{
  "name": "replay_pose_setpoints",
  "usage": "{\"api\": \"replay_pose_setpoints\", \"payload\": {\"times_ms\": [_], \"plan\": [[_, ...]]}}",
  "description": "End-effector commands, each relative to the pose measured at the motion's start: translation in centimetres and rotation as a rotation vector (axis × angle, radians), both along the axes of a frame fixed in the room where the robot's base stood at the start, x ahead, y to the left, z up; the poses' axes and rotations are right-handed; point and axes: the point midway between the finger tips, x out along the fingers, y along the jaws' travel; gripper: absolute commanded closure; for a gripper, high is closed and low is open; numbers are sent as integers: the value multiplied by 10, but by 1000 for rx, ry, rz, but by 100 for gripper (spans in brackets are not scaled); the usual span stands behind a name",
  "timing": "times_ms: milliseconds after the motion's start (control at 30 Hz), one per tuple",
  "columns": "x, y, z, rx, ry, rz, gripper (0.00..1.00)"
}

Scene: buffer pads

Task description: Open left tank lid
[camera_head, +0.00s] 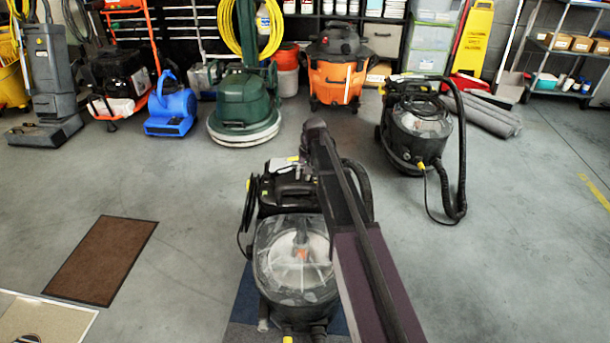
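A black machine stands in the middle foreground, partly on a dark blue mat. Its clear domed tank lid (285,262) sits down on the tank and looks closed. A long dark form, probably my arm, crosses in front of the machine from the bottom edge upward and hides its right side. I cannot make out any gripper fingers. A second, similar black machine (418,128) with a clear domed lid and a thick black hose stands farther back at the right.
A brown mat (103,260) and a pale mat (42,318) lie at the left. A blue blower (171,108), a green floor machine (246,92) and an orange vacuum (337,78) line the back. Grey rolls (487,115) lie at the right. Much open floor shows on both sides.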

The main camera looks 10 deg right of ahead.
Motion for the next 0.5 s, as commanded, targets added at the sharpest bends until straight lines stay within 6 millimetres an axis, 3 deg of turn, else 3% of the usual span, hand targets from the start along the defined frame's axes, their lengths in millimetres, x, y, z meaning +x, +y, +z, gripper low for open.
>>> {"api": "replay_pose_setpoints", "payload": {"times_ms": [33, 67, 200, 233, 500], "plan": [[0, 0, 0, 0, 0, 0, 93], [0, 0, 0, 0, 0, 0, 100], [0, 0, 0, 0, 0, 0, 100], [0, -9, 0, 0, 1, -3, 100], [0, -5, 1, -17, 3, -5, 100]]}}
